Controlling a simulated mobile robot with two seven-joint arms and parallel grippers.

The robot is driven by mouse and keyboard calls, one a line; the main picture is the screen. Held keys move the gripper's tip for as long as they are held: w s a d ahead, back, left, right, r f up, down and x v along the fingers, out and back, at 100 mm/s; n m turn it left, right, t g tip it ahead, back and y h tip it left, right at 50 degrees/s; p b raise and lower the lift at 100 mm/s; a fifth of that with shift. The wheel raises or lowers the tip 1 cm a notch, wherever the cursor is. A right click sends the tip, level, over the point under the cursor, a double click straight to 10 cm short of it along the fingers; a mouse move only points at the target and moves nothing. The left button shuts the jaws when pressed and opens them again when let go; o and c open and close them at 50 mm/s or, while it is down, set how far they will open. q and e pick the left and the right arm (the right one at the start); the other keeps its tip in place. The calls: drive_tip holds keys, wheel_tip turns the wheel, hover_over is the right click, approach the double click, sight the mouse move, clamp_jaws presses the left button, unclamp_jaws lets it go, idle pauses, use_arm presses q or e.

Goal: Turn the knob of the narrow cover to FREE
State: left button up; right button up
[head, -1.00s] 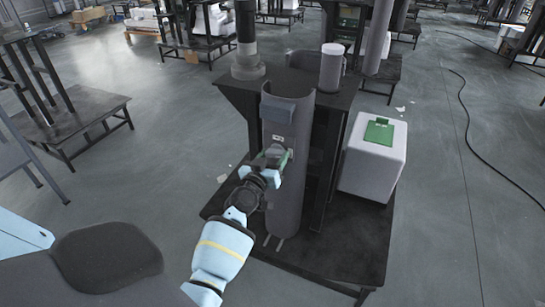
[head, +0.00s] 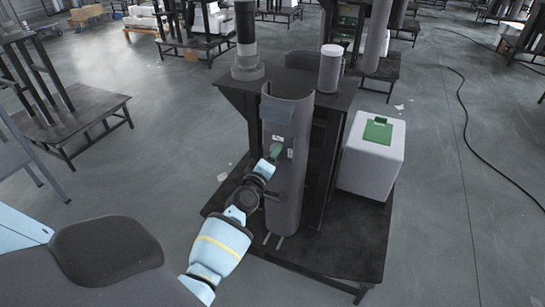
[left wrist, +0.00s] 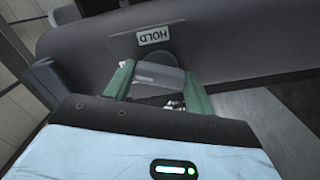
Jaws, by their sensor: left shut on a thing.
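The narrow cover (head: 289,190) is a tall, dark grey, curved shell standing upright on the front of the lift column in the head view. My left gripper (head: 275,152) is at the middle of its face. In the left wrist view its green fingers (left wrist: 158,74) are on either side of the grey knob (left wrist: 160,78), shut on it. A label reading HOLD (left wrist: 162,34) is on the cover beside the knob. The gripper hides the knob in the head view. I cannot make out a FREE label. My right gripper is not in view.
The column stands on a low black platform (head: 330,250). A white box with a green top patch (head: 372,165) sits right of it. A grey cylinder (head: 331,70) stands on the column's top. Other black stands are farther back, with open floor between.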

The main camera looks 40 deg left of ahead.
use_arm(q)
drive_tip(key=n, duration=0.4)
drive_tip(key=shift+n, duration=0.4)
idle(0.4)
drive_tip(key=o, duration=1)
drive_tip(key=p+v, duration=0.1)
drive_tip(key=v, duration=0.7)
drive_tip(key=shift+a, duration=0.1)
